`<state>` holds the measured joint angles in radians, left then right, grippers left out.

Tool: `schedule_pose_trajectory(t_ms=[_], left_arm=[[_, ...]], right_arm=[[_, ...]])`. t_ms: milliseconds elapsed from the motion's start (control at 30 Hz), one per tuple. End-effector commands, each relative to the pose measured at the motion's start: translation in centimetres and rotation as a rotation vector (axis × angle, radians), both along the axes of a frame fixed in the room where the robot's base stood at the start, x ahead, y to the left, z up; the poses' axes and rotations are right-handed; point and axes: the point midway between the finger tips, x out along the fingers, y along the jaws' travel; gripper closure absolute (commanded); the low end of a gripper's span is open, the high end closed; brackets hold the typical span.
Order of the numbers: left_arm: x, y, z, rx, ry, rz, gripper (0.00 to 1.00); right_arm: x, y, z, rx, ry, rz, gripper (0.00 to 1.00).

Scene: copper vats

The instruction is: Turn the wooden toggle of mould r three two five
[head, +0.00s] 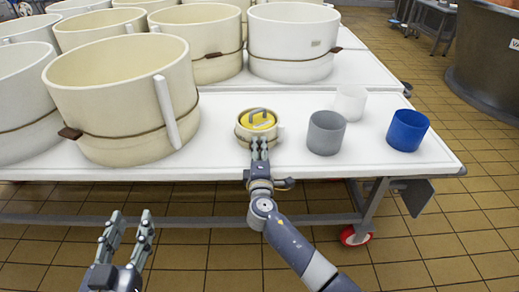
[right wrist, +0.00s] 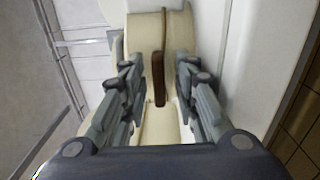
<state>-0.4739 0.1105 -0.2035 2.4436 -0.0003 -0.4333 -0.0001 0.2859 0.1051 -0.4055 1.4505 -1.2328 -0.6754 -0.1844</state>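In the head view the gripper hides this toggle. My left gripper (head: 131,222) is open and empty in front of the table. No mould number is readable.
Large cream moulds (head: 115,85) with cords and toggles crowd the left and back of the white table (head: 225,163). A grey cup (head: 326,133), a white cup (head: 350,103) and a blue cup (head: 407,131) stand to the right. A copper vat (head: 490,60) stands beyond the tiled floor.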

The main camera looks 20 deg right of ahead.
Motion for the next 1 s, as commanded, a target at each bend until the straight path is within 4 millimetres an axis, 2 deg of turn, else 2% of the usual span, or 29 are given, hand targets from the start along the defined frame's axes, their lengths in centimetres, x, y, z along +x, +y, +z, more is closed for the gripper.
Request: schedule_pose_trajectory(t_ms=[367, 467, 800, 1000], left_arm=[[0.0, 0.0, 0.0, 0.000, -0.001, 0.000, 0.60], [0.0, 0.0, 0.0, 0.000, -0.001, 0.000, 0.60], [0.0, 0.0, 0.0, 0.000, -0.001, 0.000, 0.60], [0.0, 0.0, 0.0, 0.000, -0.001, 0.000, 0.60]], right_arm=[[-0.5, 0.2, 0.0, 0.002, -0.001, 0.001, 0.70], [-1.8, 0.5, -0.1, 0.002, 0.000, 0.001, 0.70], [-8.6, 2.5, -0.1, 0.002, 0.001, 0.001, 0.70], [-11.0, 3.2, 0.0, 0.001, 0.001, 0.001, 0.70]])
